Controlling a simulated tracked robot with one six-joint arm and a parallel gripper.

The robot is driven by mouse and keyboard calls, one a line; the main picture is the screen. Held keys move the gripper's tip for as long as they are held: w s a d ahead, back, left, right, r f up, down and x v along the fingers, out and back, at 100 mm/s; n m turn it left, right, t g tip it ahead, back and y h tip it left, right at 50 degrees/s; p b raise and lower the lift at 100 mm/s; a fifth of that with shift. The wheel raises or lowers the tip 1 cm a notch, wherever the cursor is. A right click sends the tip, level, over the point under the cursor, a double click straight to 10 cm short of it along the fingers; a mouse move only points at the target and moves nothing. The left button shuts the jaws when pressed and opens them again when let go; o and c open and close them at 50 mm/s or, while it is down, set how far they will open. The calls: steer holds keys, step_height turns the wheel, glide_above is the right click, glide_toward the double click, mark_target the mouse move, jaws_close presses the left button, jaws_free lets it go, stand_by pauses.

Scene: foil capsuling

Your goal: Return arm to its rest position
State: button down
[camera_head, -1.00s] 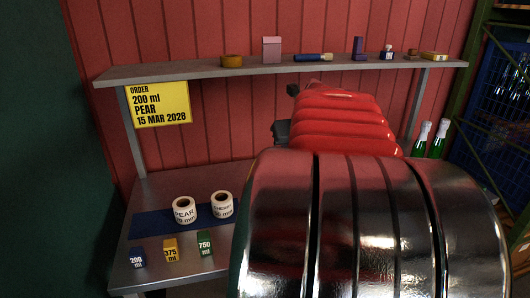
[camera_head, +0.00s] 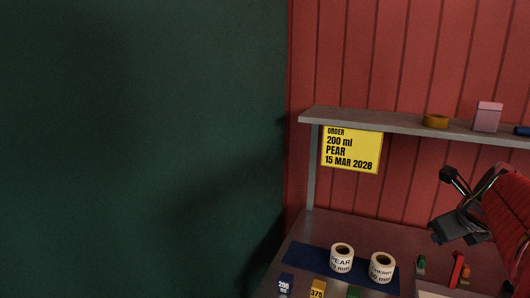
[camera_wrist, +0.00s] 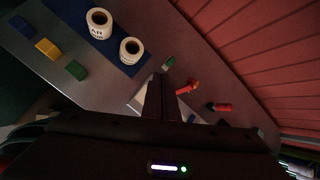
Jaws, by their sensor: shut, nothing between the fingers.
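My arm's red sleeve reaches in from the right edge of the head view. My gripper (camera_head: 440,234) is at its end, above the right part of the workbench (camera_head: 316,228). In the wrist view, my gripper (camera_wrist: 161,78) shows as dark fingers close together, with nothing between them. They point down over the bench, apart from the things on it. Part of the arm is cut off by the frame edge.
A pear label roll (camera_head: 342,257) and a cherry label roll (camera_head: 382,267) stand on a blue mat (camera_head: 300,258). Blue (camera_wrist: 21,25), yellow (camera_wrist: 47,47) and green (camera_wrist: 76,70) blocks sit nearby. A shelf (camera_head: 395,123) runs above, with a yellow order sign (camera_head: 351,149) below it.

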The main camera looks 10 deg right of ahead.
steer(key=s+a+f+n+y, duration=0.1)
steer(key=a+f+n+y, duration=0.15)
steer(key=a+n, duration=1.65)
steer(key=s+a+f+n, duration=0.3)
steer(key=s+a+n, duration=0.1)
steer(key=a+n, duration=0.3)
steer(key=s+a+f+n+g+y, duration=0.1)
steer(key=s+a+f+n, duration=0.2)
steer(key=s+a+n, duration=0.2)
steer(key=a+n, duration=0.3)
steer(key=n, duration=0.1)
steer(key=shift+a+n+g, duration=0.25)
steer(key=shift+n+g, duration=0.05)
steer(key=shift+n, duration=0.1)
steer(key=shift+s, duration=0.1)
